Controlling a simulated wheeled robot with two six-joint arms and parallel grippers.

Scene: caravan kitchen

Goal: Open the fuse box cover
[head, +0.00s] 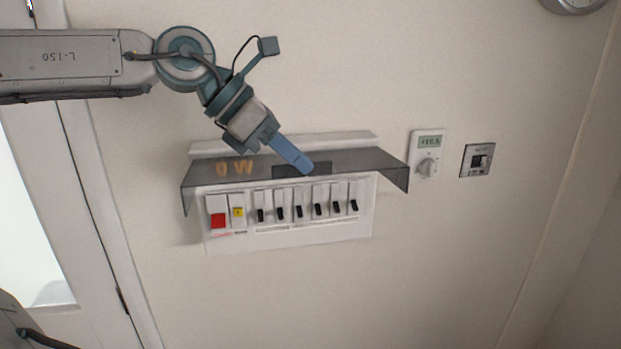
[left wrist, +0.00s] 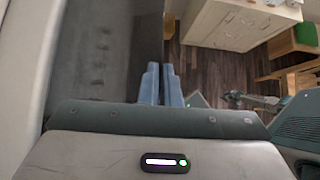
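The fuse box (head: 290,236) is on the wall in the head view, with a red switch, a yellow-marked switch and several black-levered breakers exposed. Its smoked, see-through cover (head: 235,167) is raised and sticks out above the switches. My left gripper (head: 303,168) comes down from the upper left, its blue fingers over the dark patch midway along the cover. I cannot tell whether they touch it. In the left wrist view the fingers (left wrist: 162,88) lie almost together with nothing clearly between them, and the dark cover (left wrist: 100,50) fills the area to their left.
A thermostat (head: 428,155) and a square wall switch (head: 477,160) are to the right of the fuse box. A door frame (head: 110,200) runs along the left. The wall below the box is bare. The left wrist view shows white cabinets (left wrist: 240,25) and wooden floor.

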